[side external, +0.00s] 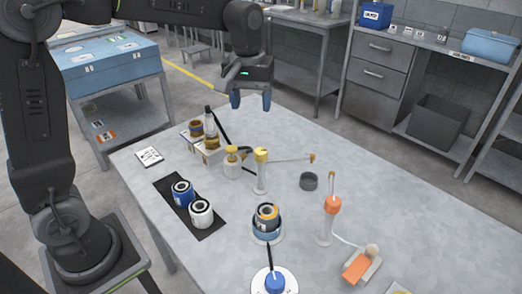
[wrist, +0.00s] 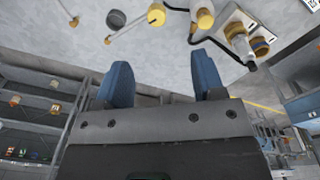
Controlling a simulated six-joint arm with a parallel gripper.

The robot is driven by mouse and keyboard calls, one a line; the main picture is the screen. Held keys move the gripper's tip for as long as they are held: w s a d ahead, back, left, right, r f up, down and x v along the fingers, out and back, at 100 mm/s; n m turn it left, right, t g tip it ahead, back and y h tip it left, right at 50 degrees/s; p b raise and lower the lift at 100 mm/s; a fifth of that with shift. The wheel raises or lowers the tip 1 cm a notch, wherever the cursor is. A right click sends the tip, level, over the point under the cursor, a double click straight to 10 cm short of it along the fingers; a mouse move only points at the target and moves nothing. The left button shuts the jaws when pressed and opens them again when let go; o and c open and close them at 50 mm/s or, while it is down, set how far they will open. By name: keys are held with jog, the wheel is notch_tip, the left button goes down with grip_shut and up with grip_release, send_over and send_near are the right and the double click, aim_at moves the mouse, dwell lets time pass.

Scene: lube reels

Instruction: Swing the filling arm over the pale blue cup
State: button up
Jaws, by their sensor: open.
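A filling arm (side external: 290,160) reaches to the right from a yellow-topped post (side external: 261,172) and ends in an orange-yellow tip. The wrist view also shows this arm (wrist: 130,27) near the top edge. A pale blue cup (side external: 266,236) stands in front of the post, with a dark ring and an orange ring at its top. The arm's tip is apart from this cup, toward the back right. My gripper (side external: 251,102) is open and empty, high above the table's back edge, behind the post. Its two blue fingers (wrist: 160,85) show in the wrist view.
A dark grey cup (side external: 308,182) stands near the arm's tip. Blue and white reels (side external: 201,213) sit on a black mat (side external: 212,232). A blue knob (side external: 275,282) is at the front. The table's right side is mostly clear.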

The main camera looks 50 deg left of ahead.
aim_at(261, 150)
jog(key=shift+n+g, duration=0.4)
jog(key=shift+n, duration=0.1)
jog(key=w+f, duration=0.1)
jog(key=f, duration=0.4)
jog(key=w+f, duration=0.1)
jog(key=f, duration=0.4)
jog(key=w+f, duration=0.1)
jog(key=f, duration=0.5)
jog(key=shift+a, duration=0.15)
grip_shut()
